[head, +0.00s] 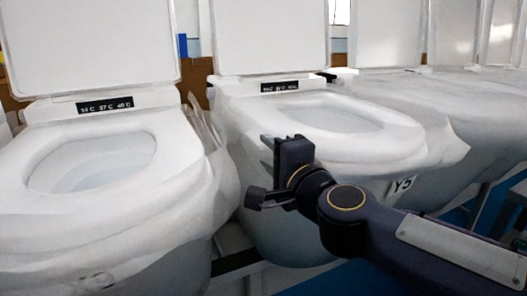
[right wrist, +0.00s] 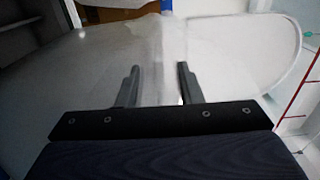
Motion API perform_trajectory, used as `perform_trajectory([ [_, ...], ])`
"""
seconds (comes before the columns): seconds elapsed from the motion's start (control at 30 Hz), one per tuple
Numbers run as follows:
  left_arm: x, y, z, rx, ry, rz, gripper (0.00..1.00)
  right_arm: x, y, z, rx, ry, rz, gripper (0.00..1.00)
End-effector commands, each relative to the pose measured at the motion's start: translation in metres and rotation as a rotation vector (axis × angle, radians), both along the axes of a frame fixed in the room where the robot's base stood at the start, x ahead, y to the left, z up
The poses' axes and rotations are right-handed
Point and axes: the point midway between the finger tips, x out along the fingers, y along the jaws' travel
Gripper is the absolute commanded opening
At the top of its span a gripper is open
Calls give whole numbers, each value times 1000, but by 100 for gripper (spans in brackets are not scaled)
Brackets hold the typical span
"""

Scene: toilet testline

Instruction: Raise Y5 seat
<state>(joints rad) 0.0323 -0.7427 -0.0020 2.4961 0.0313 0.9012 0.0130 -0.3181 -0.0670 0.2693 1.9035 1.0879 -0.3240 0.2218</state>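The Y5 toilet stands in the middle of the head view, with its Y5 label (head: 402,186) on the front right of the bowl. Its white seat ring (head: 385,136) lies down on the bowl, and its lid (head: 268,38) stands upright behind. My right gripper (head: 266,168) is in front of the left side of the Y5 bowl, below the seat rim. In the right wrist view its two fingers (right wrist: 157,78) are apart, with pale, wrap-like material beyond and between them. I cannot tell whether they touch the seat. My left gripper is not in view.
Another toilet (head: 180,185) with a raised lid stands close at left, its loose plastic wrap (head: 207,125) near the gap. More toilets (head: 430,95) line up at right. A narrow gap lies between the left toilet and Y5.

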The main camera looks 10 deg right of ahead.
Motion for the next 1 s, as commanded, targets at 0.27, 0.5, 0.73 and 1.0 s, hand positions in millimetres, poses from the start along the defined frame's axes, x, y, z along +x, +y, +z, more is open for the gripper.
perform_trajectory([
  [0.27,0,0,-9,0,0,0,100,42,13,-2,-1,3,0,33],
  [0.5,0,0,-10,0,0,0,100,53,16,-1,-2,2,-1,33],
  [0.73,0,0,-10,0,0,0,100,53,16,-1,-2,2,0,28],
  [1.0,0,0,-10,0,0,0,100,53,16,-1,-2,3,0,0],
])
